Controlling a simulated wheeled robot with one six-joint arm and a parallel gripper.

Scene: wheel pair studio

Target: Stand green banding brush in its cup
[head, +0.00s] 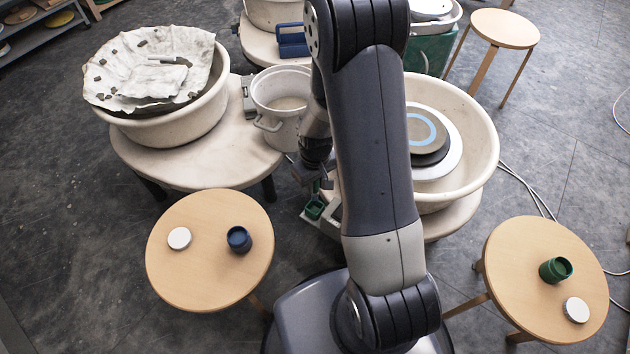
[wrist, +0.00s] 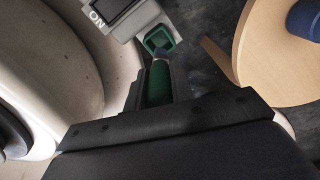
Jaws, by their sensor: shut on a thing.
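My gripper (head: 316,180) hangs low at the wheel table's front edge, partly behind my arm. In the wrist view it (wrist: 158,92) is shut on the green handle of the banding brush (wrist: 158,84). A small square green piece (wrist: 161,39) shows just beyond the handle, in line with it; it also shows in the head view (head: 315,209). I cannot tell whether it is part of the brush or a separate holder. A dark blue cup (head: 238,240) stands on the left stool.
The left stool (head: 190,285) also holds a white disc (head: 179,238); the right stool (head: 510,245) holds another (head: 576,310). A wheel basin (head: 478,150), a bucket (head: 275,130) and a cloth-covered basin (head: 190,118) stand behind. Cables (head: 530,195) lie on the floor at right.

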